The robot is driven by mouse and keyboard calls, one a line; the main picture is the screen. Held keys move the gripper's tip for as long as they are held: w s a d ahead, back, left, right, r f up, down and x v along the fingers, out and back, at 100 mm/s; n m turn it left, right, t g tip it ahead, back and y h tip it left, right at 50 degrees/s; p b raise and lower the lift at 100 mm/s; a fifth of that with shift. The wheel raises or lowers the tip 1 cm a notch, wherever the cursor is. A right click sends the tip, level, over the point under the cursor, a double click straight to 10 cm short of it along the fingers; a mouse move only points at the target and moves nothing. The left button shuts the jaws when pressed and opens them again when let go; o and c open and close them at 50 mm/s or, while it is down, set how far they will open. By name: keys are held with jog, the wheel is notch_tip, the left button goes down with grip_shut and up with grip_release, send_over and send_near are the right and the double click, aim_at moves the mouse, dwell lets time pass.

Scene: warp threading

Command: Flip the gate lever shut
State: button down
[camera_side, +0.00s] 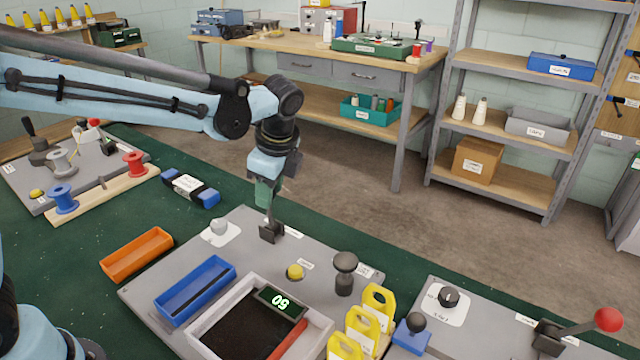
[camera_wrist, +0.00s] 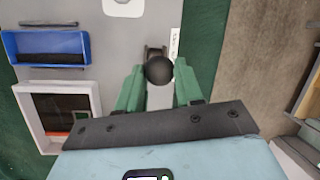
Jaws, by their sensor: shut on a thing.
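The gate lever stands on a dark bracket (camera_side: 271,232) at the back edge of the grey panel (camera_side: 240,232) in the side view. Its shaft rises into my gripper (camera_side: 268,196), and its upper end is hidden there. In the wrist view the lever's round black knob (camera_wrist: 159,70) sits between the green fingers of my gripper (camera_wrist: 158,84). The fingers are shut on the lever from both sides. The lever looks close to upright; I cannot tell its exact tilt.
A yellow button (camera_side: 295,271), a dark round-topped post (camera_side: 345,272), a blue tray (camera_side: 195,290) and a framed box with a lit display (camera_side: 280,301) share the panel. Yellow holders (camera_side: 377,305) stand at its right. A red-knobbed lever (camera_side: 607,319) is far right.

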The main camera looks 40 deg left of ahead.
jog(key=d+f, duration=0.2)
jog(key=d, duration=0.3)
jog(key=shift+s+d, duration=0.15)
jog(key=shift+d, duration=0.25)
jog(key=shift+f, duration=0.15)
jog(key=c, duration=0.8)
grip_release()
jog(key=shift+o, duration=0.2)
jog(key=shift+a, duration=0.1)
